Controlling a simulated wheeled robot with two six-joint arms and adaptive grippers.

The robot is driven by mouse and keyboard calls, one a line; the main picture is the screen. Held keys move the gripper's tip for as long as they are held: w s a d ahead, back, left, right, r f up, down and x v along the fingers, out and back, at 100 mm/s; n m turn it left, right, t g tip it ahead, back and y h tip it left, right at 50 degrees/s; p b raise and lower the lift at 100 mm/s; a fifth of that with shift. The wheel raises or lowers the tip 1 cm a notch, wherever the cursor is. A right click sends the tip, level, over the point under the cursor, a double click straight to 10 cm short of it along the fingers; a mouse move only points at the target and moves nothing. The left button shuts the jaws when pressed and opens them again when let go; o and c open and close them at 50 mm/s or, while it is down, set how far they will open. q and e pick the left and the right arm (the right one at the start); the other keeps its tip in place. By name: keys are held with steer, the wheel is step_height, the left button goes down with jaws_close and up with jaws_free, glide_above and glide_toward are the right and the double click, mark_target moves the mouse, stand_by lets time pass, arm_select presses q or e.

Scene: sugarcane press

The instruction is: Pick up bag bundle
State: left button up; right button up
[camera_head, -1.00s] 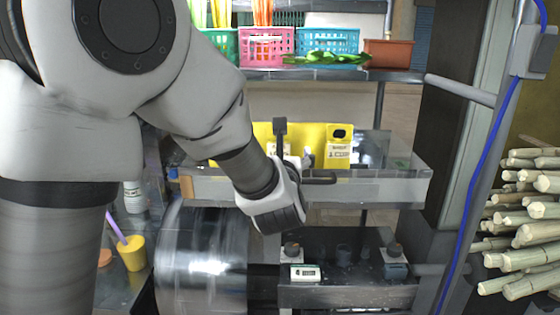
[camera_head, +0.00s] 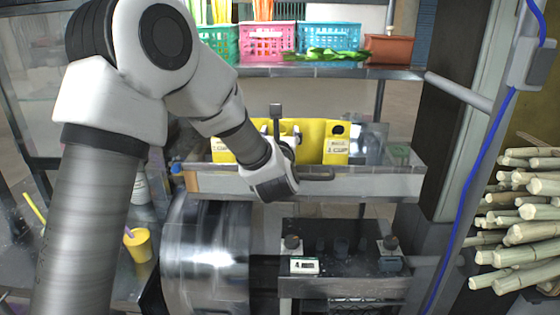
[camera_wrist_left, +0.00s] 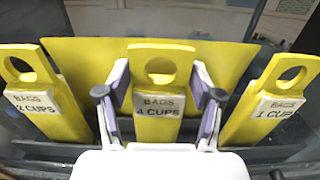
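Three yellow bag bundles stand upright in a metal tray, each with a round hole at the top. In the left wrist view the middle bundle (camera_wrist_left: 158,126) reads "BAGS 4 CUPS", the left one (camera_wrist_left: 48,118) "2 CUPS", the right one (camera_wrist_left: 262,118) "1 CUP". My left gripper (camera_wrist_left: 160,82) is open, its purple-grey fingers on either side of the middle bundle, with small gaps visible. In the head view my left gripper (camera_head: 284,130) reaches over the tray and partly hides the middle bundle; the 1 CUP bundle (camera_head: 336,141) shows to its right. My right gripper is out of view.
The metal tray (camera_head: 380,184) has a raised front wall. Above it is a shelf with coloured baskets (camera_head: 267,42) and a brown planter (camera_head: 389,49). A shiny drum (camera_head: 205,262) and a yellow cup (camera_head: 138,245) stand below left. Sugarcane stalks (camera_head: 525,215) are stacked at right.

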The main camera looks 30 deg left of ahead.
arm_select(q)
steer(key=shift+c, duration=1)
steer(key=shift+w+a+f, duration=0.1)
steer(key=shift+f, duration=0.05)
